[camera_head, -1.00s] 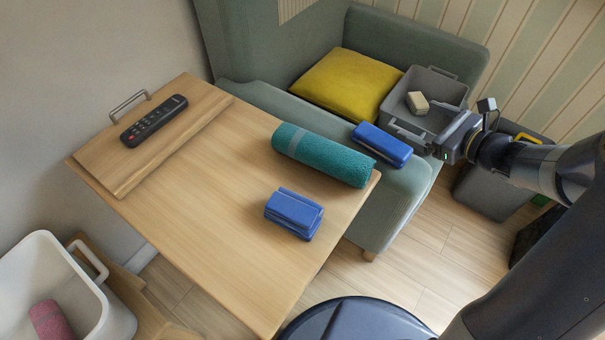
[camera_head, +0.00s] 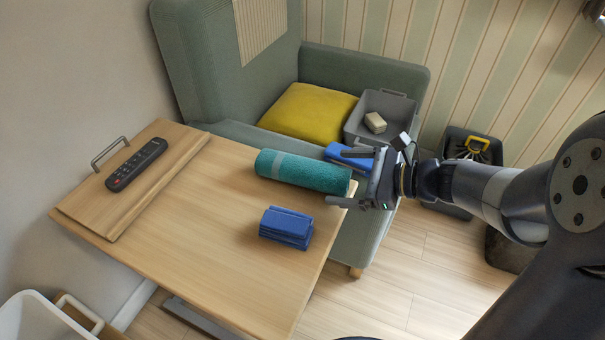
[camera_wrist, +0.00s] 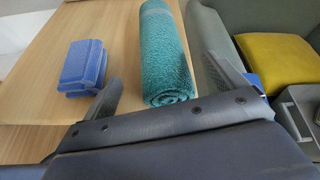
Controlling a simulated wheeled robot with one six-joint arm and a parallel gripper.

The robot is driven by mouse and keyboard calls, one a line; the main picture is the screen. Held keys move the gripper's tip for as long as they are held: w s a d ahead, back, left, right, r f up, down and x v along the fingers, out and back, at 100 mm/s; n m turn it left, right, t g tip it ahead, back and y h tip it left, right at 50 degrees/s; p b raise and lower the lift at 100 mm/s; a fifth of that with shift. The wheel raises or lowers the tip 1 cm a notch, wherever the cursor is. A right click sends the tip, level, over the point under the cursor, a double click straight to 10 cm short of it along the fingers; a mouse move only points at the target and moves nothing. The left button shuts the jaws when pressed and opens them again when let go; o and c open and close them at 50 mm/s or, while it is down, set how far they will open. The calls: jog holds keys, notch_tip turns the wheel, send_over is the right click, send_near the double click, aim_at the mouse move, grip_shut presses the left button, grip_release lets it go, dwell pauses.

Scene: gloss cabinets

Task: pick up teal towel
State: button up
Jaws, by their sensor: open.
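The teal towel (camera_head: 303,172) is rolled up and lies on the wooden table near its far right edge, with a pale band near its left end. In the wrist view the towel (camera_wrist: 166,55) points away from me, its near end between the two fingers. My gripper (camera_head: 340,176) is open at the towel's right end, with its fingers spread to either side. In the wrist view my gripper (camera_wrist: 165,85) holds nothing. Whether the fingers touch the towel I cannot tell.
Folded blue cloth (camera_head: 286,228) lies on the table (camera_head: 200,225) in front of the towel. Another blue item (camera_head: 345,154) is on the green sofa, partly behind my gripper. A remote (camera_head: 137,164) lies on a board at the left. A grey bin (camera_head: 364,112) and yellow cushion (camera_head: 310,112) are behind.

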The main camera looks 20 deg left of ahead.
aim_at(326, 176)
jog(key=b+x, duration=0.1)
jog(key=x, duration=0.2)
jog(key=shift+a+f, duration=0.3)
jog(key=shift+f, duration=0.05)
jog(key=shift+w+a+f, duration=0.1)
jog(key=shift+a, duration=0.45)
jog(key=c, duration=1.1)
